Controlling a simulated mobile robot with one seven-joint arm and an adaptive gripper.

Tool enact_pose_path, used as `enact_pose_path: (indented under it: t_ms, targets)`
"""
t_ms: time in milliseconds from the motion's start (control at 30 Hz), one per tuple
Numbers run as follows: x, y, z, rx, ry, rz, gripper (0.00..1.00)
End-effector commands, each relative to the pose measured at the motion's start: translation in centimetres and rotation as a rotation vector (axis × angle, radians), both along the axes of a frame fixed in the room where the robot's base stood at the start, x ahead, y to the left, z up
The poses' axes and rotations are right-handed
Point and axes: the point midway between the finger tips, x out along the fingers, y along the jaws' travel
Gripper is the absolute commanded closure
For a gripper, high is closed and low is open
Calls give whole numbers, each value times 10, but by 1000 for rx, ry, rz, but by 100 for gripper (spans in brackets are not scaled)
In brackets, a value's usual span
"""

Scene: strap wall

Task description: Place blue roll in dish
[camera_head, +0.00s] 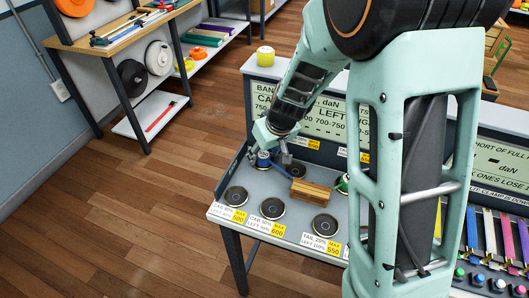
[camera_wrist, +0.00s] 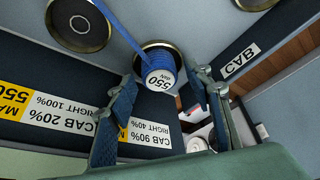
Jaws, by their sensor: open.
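The blue roll (camera_head: 263,160) is at the back left of the grey bench, with a blue strap running from it towards a wooden block. In the wrist view the blue roll (camera_wrist: 160,80), its white top marked 550 daN, overlaps a brass-rimmed dark dish (camera_wrist: 146,46); whether it rests inside is unclear. My gripper (camera_head: 270,146) is open over the roll, its fingers (camera_wrist: 163,88) on either side of it without clear contact. Empty dishes show at the bench front: left dish (camera_head: 236,196), middle dish (camera_head: 272,208) and right dish (camera_head: 323,225). Another empty dish (camera_wrist: 80,24) shows in the wrist view.
The wooden block (camera_head: 311,192) stands right of the roll, with a green roll (camera_head: 342,185) beyond it. A label panel (camera_head: 330,115) rises behind. A yellow roll (camera_head: 265,56) sits on top of the back wall. My arm hides the bench's middle.

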Motion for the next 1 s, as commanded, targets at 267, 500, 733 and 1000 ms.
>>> enact_pose_path:
  t_ms: [267, 500, 733, 1000]
  targets:
    - [-16, -9, 51, 2, -7, 1, 53]
    - [-31, -18, 90, 1, -5, 1, 53]
    - [-38, -22, 108, 1, -1, 0, 53]
    - [-39, -23, 110, 0, 0, 0, 53]
